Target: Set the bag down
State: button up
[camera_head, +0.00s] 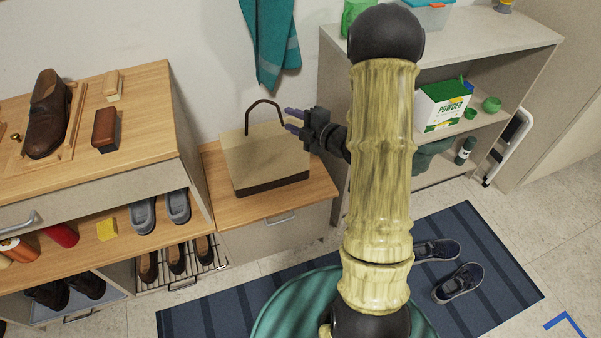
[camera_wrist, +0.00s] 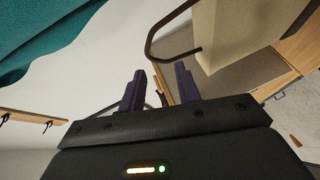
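The bag (camera_head: 265,160) is a boxy beige bag with a dark bottom band and a dark arched handle (camera_head: 264,102). It appears to rest upright on the low wooden-topped cabinet (camera_head: 228,212). My gripper (camera_head: 288,119) is beside the right end of the handle, above the bag. Its two purple fingers are apart, and nothing is visibly clamped between them. In the wrist view the fingers (camera_wrist: 159,78) are spread, with the bag (camera_wrist: 235,35) and its handle (camera_wrist: 150,42) just beyond the tips, up and right. Whether a finger touches the handle is hard to tell.
A higher shoe bench (camera_head: 150,140) stands left of the low cabinet. A grey shelf unit (camera_head: 340,95) stands to the right. A teal towel (camera_head: 271,45) hangs on the wall behind. A blue striped mat (camera_head: 480,240) with shoes (camera_head: 460,283) lies on the floor.

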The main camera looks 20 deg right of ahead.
jog(key=s+a+m+g+h, duration=0.3)
jog(key=s+m+g, duration=0.2)
jog(key=s+m, duration=0.5)
jog(key=s+a+m+g+h, duration=0.3)
jog(key=s+m+g, duration=0.3)
jog(key=s+m, duration=0.5)
jog(key=shift+s+a+r+g+h, duration=0.15)
jog(key=shift+s+r+g+h, duration=0.15)
jog(key=shift+h, duration=0.3)
